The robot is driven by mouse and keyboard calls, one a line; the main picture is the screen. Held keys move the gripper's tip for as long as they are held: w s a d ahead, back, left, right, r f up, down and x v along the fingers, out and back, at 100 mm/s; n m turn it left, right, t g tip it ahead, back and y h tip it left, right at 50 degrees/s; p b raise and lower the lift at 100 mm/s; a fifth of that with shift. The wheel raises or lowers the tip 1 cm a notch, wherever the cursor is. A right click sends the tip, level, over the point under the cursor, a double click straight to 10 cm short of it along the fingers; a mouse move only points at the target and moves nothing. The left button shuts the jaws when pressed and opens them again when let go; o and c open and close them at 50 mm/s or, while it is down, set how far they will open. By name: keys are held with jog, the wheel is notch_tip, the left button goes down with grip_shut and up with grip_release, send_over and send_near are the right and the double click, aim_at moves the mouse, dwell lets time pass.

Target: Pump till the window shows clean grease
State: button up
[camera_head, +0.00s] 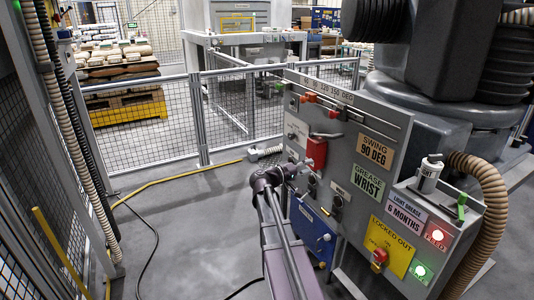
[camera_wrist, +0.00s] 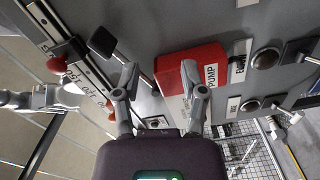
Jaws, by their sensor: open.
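A red block labelled PUMP (camera_wrist: 190,72) is fixed to the grey control panel. It also shows in the head view (camera_head: 317,152), above and right of my gripper (camera_head: 284,174). In the wrist view my gripper (camera_wrist: 163,90) has its fingers apart, the right one close in front of the red block. I cannot tell whether it touches. Nothing is seen held between the fingers. A dark square-ended piece (camera_wrist: 103,41) shows beyond the left finger. Round dark fittings (camera_wrist: 265,58) sit beside the red block. I cannot make out which is the window or its grease colour.
The grey panel (camera_head: 366,128) carries signs, a yellow LOCKED OUT plate (camera_head: 389,247) and a blue box (camera_head: 313,232). A white grease bottle (camera_head: 429,175) stands on its right ledge.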

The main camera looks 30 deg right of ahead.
jog(key=shift+a, duration=0.1)
jog(key=s+a+f+t+y, duration=0.1)
jog(key=s+a+f+y, duration=0.1)
jog(key=a+f+y, duration=0.45)
jog(key=s+a+f+y, duration=0.25)
jog(key=a+f, duration=0.45)
jog(key=a, duration=0.5)
jog(key=s+a+f+n+y, duration=0.25)
jog(key=a+y, duration=0.25)
jog(key=a, duration=0.6)
jog(key=s+a+f+n+y, duration=0.15)
jog(key=s+a+y, duration=0.25)
jog(key=a, duration=0.7)
notch_tip(320, 180, up, 31)
jog(key=p, duration=3.1)
jog(key=shift+s+f+m+p, duration=0.15)
jog(key=shift+m+p, duration=0.15)
jog(key=shift+p, duration=0.1)
jog(key=shift+d+f, duration=0.1)
